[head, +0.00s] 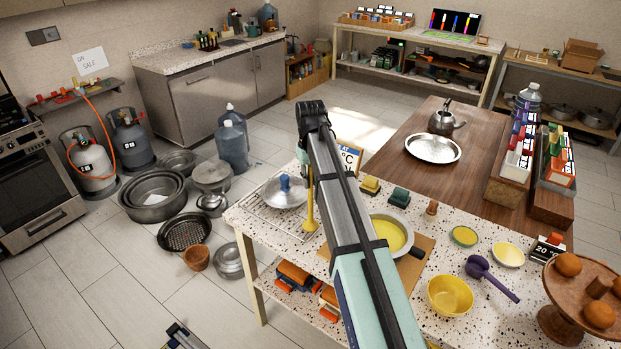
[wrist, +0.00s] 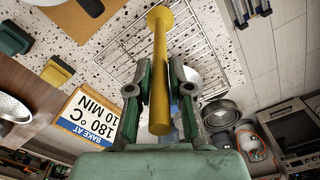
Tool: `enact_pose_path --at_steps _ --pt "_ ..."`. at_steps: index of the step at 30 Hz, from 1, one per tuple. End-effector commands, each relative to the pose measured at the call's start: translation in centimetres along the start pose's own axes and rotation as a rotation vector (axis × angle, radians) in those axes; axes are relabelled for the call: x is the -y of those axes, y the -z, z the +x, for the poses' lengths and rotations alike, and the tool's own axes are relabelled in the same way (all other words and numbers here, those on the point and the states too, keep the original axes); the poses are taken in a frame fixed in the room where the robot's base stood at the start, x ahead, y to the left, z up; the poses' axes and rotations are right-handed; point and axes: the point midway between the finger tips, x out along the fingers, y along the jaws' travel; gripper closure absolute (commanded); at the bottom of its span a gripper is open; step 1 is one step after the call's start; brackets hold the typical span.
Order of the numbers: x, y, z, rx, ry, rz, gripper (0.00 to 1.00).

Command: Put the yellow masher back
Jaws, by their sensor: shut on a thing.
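The yellow masher (wrist: 160,70) is between the fingers of my gripper (wrist: 161,75) in the wrist view, which is shut on its long shaft. Its round flared end points away from the gripper. In the head view part of the yellow masher (head: 310,209) shows just left of my arm, upright, flared end down, over the speckled counter beside the wire rack (head: 264,218). I cannot tell whether that end touches the counter. My arm hides the gripper's fingers in the head view.
A lidded pan (head: 284,196) sits on the rack. A bake sign (wrist: 93,118) stands close by. Right of my arm are a pot of yellow content (head: 388,232), a yellow bowl (head: 450,296) and a purple utensil (head: 490,276). Pots (head: 153,194) crowd the floor at left.

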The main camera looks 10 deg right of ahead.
Motion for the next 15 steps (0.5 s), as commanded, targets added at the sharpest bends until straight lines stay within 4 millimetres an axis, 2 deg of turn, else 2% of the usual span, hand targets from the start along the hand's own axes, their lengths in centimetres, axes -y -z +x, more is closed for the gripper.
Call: enact_pose_path --at_steps 7,8,9,10,15 --pt "0.0 0.0 0.36 0.001 0.0 0.0 1.0" --pt "0.0 0.01 0.33 0.0 0.0 0.0 0.73" --pt "0.0 0.01 0.3 0.0 0.0 0.0 0.59" --pt "0.0 0.01 0.3 0.0 0.0 0.0 0.55" --pt "0.0 0.01 0.29 0.001 0.0 0.0 0.55"
